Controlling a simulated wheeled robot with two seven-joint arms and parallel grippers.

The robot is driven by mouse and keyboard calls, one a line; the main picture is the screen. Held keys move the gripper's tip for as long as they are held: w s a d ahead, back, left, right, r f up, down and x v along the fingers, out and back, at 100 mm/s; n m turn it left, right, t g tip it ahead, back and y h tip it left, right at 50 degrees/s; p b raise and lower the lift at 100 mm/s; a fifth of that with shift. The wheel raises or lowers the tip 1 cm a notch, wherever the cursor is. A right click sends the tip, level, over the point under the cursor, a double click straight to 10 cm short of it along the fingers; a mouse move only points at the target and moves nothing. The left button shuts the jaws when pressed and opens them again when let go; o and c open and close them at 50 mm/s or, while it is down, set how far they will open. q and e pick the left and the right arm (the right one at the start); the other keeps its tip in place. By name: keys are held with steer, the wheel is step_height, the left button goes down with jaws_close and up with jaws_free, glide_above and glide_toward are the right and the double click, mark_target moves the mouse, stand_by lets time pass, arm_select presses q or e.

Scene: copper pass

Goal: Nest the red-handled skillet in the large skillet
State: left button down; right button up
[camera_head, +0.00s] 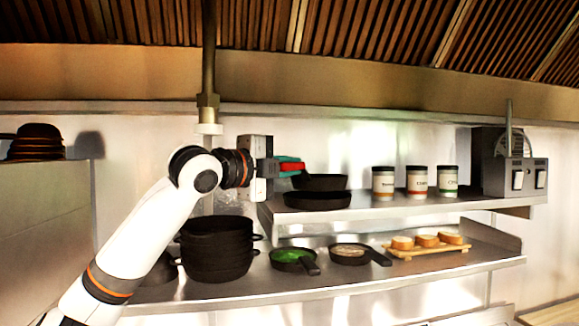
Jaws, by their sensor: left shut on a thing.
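The red-handled skillet (322,183) is black, and its red handle points left. My left gripper (282,167) is shut on that handle from the left side, above the upper shelf. The large skillet (318,202) is a dark pan on the left part of the upper shelf. The red-handled skillet is directly over the large skillet and looks roughly level. I cannot tell whether the two pans touch. The large skillet's handle is not visible. My right gripper is not in view.
On the upper shelf (395,208), three labelled jars (417,182) and a toaster (515,175) stand to the right. The lower shelf (400,272) holds stacked black pots (217,250), two small pans and a board with bread (427,250). A hanging pipe (208,70) is above my left arm.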

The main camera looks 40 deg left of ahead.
arm_select(q)
steer(key=shift+w+a+f+b, duration=0.3)
steer(key=shift+w+a+f, duration=0.1)
steer(key=shift+w+f, duration=0.15)
steer(key=shift+s+f, duration=0.15)
steer(key=shift+f, duration=0.15)
steer(key=shift+s+f+b, duration=0.1)
steer(key=shift+f+b, duration=0.4)
steer(key=shift+f, duration=0.15)
steer(key=c, duration=1.3)
jaws_free()
steer(key=shift+s, duration=0.1)
steer(key=s+b, duration=0.1)
steer(key=s, duration=0.3)
steer(key=s+a+b, duration=0.1)
steer(key=s+b, duration=0.1)
steer(key=s, duration=0.2)
steer(key=s+b, duration=0.1)
steer(key=s, duration=0.3)
steer(key=shift+a+b, duration=0.35)
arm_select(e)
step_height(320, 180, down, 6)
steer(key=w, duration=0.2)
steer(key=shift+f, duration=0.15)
arm_select(q)
steer(key=shift+w, duration=0.1)
